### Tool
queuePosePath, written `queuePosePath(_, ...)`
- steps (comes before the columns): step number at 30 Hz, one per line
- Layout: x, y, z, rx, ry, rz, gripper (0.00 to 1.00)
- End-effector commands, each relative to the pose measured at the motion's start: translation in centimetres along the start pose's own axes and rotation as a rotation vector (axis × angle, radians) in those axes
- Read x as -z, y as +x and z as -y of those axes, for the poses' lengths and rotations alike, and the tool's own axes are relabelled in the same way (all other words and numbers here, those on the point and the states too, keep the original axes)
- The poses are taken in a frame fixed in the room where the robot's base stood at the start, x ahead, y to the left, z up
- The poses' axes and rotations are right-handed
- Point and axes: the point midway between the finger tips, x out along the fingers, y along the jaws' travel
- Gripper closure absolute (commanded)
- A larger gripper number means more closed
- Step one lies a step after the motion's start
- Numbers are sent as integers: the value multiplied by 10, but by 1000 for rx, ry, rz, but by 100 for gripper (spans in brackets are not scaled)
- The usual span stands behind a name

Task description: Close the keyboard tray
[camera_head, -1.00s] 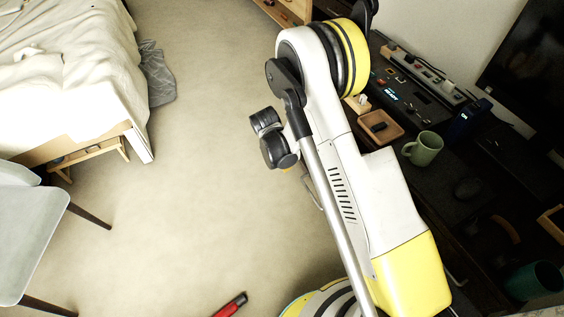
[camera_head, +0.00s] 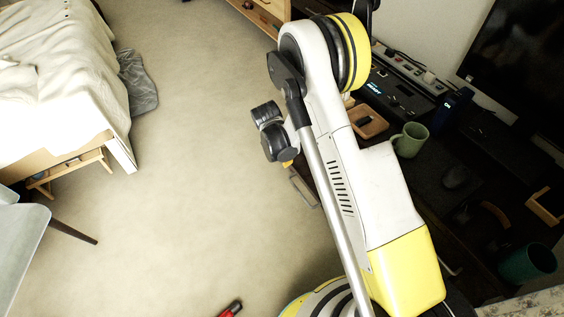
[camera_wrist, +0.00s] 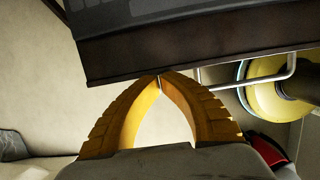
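In the wrist view, a dark brown panel (camera_wrist: 200,48), which looks like the front of the keyboard tray, crosses the top of the picture. A thin metal bar handle (camera_wrist: 291,66) shows at its right. My gripper (camera_wrist: 160,76) has its two yellow fingers meeting at the tips, with nothing visible between them. The tips are at the panel's lower edge, left of the handle; I cannot tell whether they touch it. In the head view my arm hides most of the desk's front and the tray; only a bit of yellow finger (camera_head: 288,163) shows.
The dark desk (camera_head: 475,205) at right carries a green mug (camera_head: 410,140), a wooden tray (camera_head: 369,123) and a teal cup (camera_head: 528,263). A bed (camera_head: 60,80) and a grey chair (camera_head: 20,235) stand at left. A red object (camera_head: 231,309) lies on the floor. Carpet (camera_head: 190,190) between is clear.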

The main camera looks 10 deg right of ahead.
Motion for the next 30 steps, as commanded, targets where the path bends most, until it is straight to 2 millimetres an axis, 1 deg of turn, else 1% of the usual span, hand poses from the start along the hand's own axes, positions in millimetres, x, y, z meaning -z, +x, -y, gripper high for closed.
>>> queuePosePath(5, -33, 8, 1, 2, 4, 2, 100)
queuePosePath(12, -90, 22, 1, 1, 5, 2, 100)
queuePosePath(18, -134, 33, 1, 2, 5, 2, 100)
queuePosePath(21, -151, 38, 1, 1, 4, 3, 100)
queuePosePath(24, -164, 41, 0, 1, 2, 3, 100)
queuePosePath(27, -174, 43, 1, 1, 2, 2, 100)
queuePosePath(30, -179, 45, 0, 1, 1, 2, 100)
